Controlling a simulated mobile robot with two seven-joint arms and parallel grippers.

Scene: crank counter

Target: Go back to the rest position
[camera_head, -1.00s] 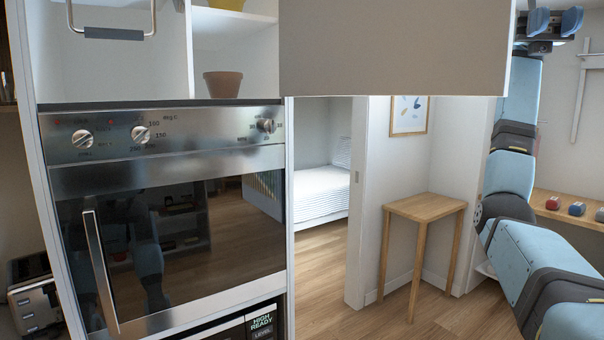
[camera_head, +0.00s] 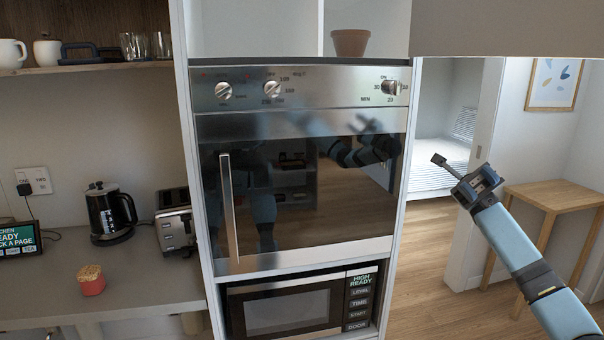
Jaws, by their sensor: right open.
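My right gripper (camera_head: 452,172) is in the right half of the view, in front of the bedroom doorway. Its arm comes up from the lower right corner. It is open, and I see nothing held in it. It is apart from the oven (camera_head: 300,180) on its left and the small wooden table (camera_head: 550,196) on its right. My left gripper is not in view.
A tall cabinet holds the oven, with a microwave (camera_head: 300,309) below it. Wooden floor (camera_head: 425,262) is clear beside the cabinet.

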